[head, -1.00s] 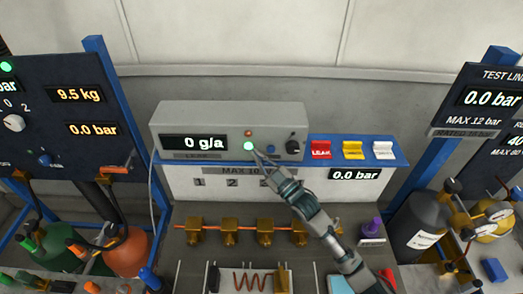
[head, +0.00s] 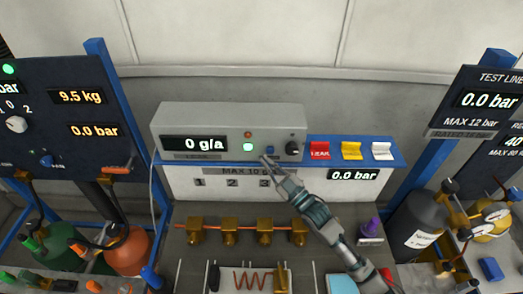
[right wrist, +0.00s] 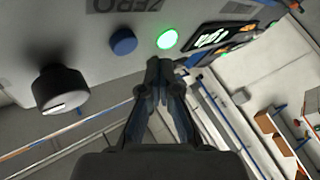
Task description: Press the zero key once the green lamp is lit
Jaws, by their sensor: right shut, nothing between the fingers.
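The grey leak meter box (head: 225,118) stands on the blue shelf and its display reads 0 g/a. The green lamp (head: 249,147) on its front is lit; it also glows in the right wrist view (right wrist: 167,39). The round blue zero key (head: 270,149) is just right of the lamp; in the right wrist view the key (right wrist: 123,41) shows beside a ZERO label. My right gripper (head: 266,159) is shut and empty, its tips just below the key and lamp. In the right wrist view the fingertips (right wrist: 159,66) appear apart from the key. My left gripper is not in view.
A black knob (head: 292,148) is right of the key, and a small orange lamp (head: 248,133) is above the green one. Red (head: 320,150), yellow (head: 352,150) and white (head: 382,151) switches line the shelf at right. Brass valves (head: 230,232) stand below.

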